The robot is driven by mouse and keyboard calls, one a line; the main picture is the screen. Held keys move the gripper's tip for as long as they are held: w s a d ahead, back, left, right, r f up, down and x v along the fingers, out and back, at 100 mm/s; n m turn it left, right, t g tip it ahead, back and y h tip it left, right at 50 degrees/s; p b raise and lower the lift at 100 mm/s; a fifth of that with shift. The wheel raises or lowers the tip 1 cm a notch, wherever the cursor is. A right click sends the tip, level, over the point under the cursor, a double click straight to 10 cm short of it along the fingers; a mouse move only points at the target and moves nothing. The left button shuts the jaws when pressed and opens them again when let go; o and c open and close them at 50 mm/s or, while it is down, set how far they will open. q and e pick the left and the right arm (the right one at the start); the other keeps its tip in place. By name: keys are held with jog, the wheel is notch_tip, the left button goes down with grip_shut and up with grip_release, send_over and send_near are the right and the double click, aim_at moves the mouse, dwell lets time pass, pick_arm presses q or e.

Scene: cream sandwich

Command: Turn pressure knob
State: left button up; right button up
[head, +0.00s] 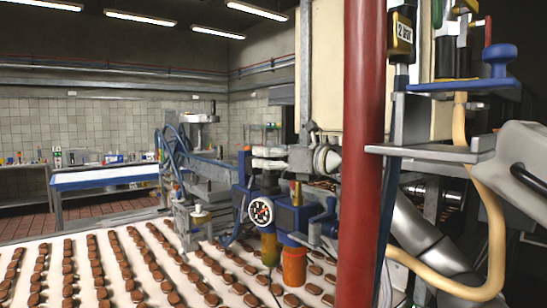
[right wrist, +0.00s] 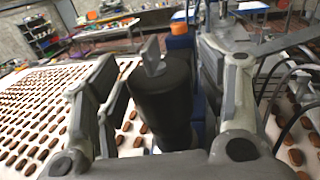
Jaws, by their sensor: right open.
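A dark cylinder (right wrist: 160,98) with a flat grey tab on top, which looks like the pressure knob, stands between the fingers of my right gripper (right wrist: 158,65) in the right wrist view. The fingers are spread on both sides of it; contact cannot be told. In the head view my right gripper (head: 268,158) reaches in from behind the red column and sits at the top of the blue regulator unit. The knob is mostly hidden there. A round pressure gauge (head: 260,210) with a white face is on the front of the unit. My left gripper is out of view.
The red column (head: 362,150) stands close in front of my right arm. An orange cup (head: 294,266) hangs below the regulator. A white conveyor (head: 42,252) with rows of brown biscuits fills the lower left. A blue valve handle (head: 498,60) and beige hose (head: 497,225) are at right.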

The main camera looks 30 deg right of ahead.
jog(key=v, duration=1)
jog(key=shift+s+d, duration=0.2)
jog(key=shift+v, duration=0.75)
jog(key=shift+a, duration=0.1)
